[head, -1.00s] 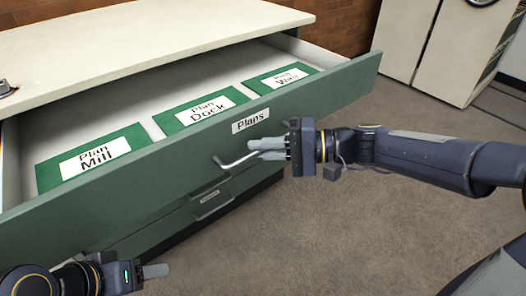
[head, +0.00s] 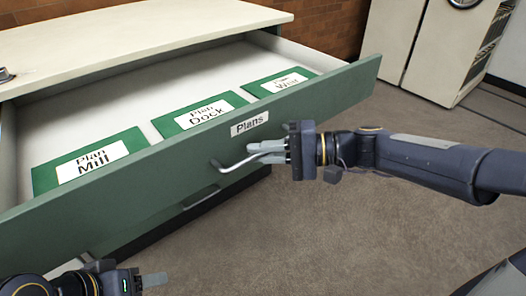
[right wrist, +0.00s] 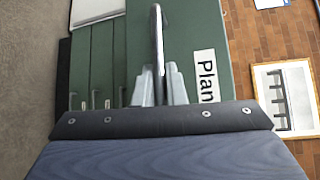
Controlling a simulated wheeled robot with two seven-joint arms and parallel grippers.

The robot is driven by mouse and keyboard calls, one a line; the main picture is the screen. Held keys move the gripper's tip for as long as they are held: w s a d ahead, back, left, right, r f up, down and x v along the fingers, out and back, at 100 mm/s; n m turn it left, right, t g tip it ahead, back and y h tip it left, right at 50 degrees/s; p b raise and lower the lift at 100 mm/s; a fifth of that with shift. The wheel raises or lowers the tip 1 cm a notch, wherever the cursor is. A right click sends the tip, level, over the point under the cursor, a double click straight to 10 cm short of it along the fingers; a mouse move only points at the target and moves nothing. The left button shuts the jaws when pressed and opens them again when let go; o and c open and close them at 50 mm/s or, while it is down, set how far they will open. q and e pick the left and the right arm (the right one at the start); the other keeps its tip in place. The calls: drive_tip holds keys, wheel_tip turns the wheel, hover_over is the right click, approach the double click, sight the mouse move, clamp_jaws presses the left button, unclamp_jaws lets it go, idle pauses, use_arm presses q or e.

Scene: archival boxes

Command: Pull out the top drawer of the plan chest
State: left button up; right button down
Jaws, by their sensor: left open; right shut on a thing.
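The plan chest (head: 130,32) has a cream top and a green top drawer (head: 130,185) standing well out. The drawer front carries a "Plans" label (head: 249,124) and a metal bar handle (head: 236,166). Inside lie three green folders labelled Plan Mill (head: 90,160), Plan Dock (head: 200,112) and Plan Weir or similar (head: 284,83). My right gripper (head: 268,152) is shut on the handle; in the right wrist view its fingers (right wrist: 160,88) close around the bar (right wrist: 157,45). My left gripper (head: 150,281) is open and empty at the lower left, in front of the chest.
Lower drawers with handles (right wrist: 107,103) sit below, mostly hidden in the head view. A pale cabinet (head: 425,50) stands at the back right by a brick wall (head: 335,25). The carpet (head: 330,235) in front is clear. A framed picture (right wrist: 287,97) hangs on the brick wall.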

drive_tip(key=c, duration=1.5)
unclamp_jaws()
drive_tip(key=s+d+r+p, duration=0.1)
drive_tip(key=d+p, duration=0.1)
drive_tip(key=d, duration=0.5)
drive_tip(key=shift+d, duration=0.35)
